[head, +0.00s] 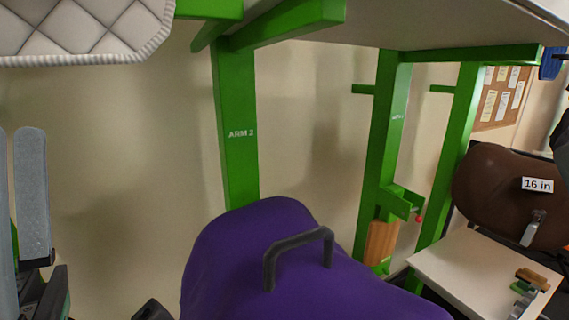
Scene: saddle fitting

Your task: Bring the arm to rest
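My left gripper (16,190) shows at the left edge as two long grey fingers pointing up, partly cut off by the frame. My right gripper's fingers do not show. A dark shape is cut off at the right edge, and I cannot tell what it is.
A white quilted pad (85,30) hangs at the top left. Green rack posts, one marked ARM 2 (236,133), stand behind the purple form. At right, a brown saddle (495,190) tagged 16 in stands by a pale table (460,262) with small parts. Bare wall lies behind the fingers.

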